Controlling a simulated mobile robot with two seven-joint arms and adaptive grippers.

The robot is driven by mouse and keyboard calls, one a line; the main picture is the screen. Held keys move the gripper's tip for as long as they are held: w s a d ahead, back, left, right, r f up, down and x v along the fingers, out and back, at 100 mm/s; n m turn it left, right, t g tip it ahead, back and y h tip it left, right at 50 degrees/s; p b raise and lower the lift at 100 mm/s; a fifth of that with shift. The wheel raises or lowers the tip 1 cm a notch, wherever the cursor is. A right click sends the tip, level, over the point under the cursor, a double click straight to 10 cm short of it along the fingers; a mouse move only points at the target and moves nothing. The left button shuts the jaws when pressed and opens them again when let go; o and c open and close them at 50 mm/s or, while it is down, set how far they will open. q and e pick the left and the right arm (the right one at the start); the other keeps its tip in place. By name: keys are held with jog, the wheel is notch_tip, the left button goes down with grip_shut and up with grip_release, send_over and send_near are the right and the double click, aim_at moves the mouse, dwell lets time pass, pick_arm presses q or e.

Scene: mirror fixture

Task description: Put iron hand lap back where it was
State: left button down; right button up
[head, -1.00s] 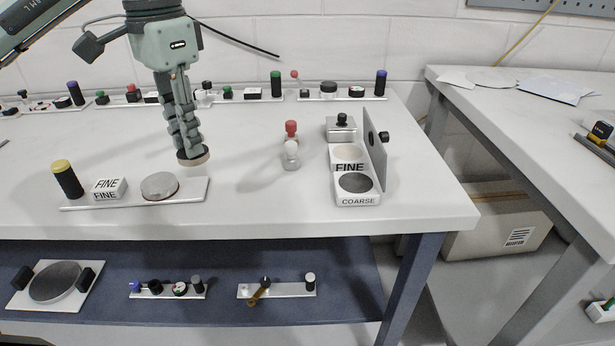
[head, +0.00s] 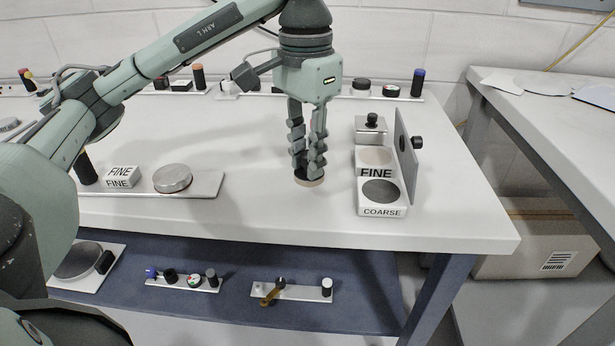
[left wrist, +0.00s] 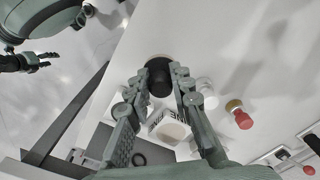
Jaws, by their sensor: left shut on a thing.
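My left gripper (head: 308,170) is shut on a round hand lap (head: 309,182) with a dark top and a pale tan rim below. The lap is upright, on or just above the white bench; I cannot tell which. In the left wrist view the dark knob (left wrist: 159,76) sits between the fingertips (left wrist: 160,85). To its right in the head view stand a FINE block (head: 376,160) with a tan disc and a COARSE block (head: 382,192) with a dark disc. A dark gripper-like part, probably my right gripper (left wrist: 28,62), shows at the upper left of the wrist view.
A low tray (head: 208,184) holds a FINE box (head: 121,176) and a grey disc (head: 172,178). An upright grey plate (head: 405,155) and a metal block with a black knob (head: 371,128) stand at the right. A red-knobbed piece (left wrist: 242,118) is near the gripper.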

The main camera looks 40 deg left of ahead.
pick_arm(q)
notch_tip(320, 180, down, 4)
jog(key=shift+r, duration=0.25)
jog(key=shift+f, duration=0.3)
pick_arm(e)
jog(key=shift+r, duration=0.55)
pick_arm(q)
jog(key=shift+b, duration=0.35)
jog(key=shift+f, duration=0.15)
jog(key=c, duration=1.3)
grip_release()
jog(key=shift+c, duration=0.2)
pick_arm(e)
jog(key=shift+w+r, duration=0.15)
jog(key=shift+r, duration=0.3)
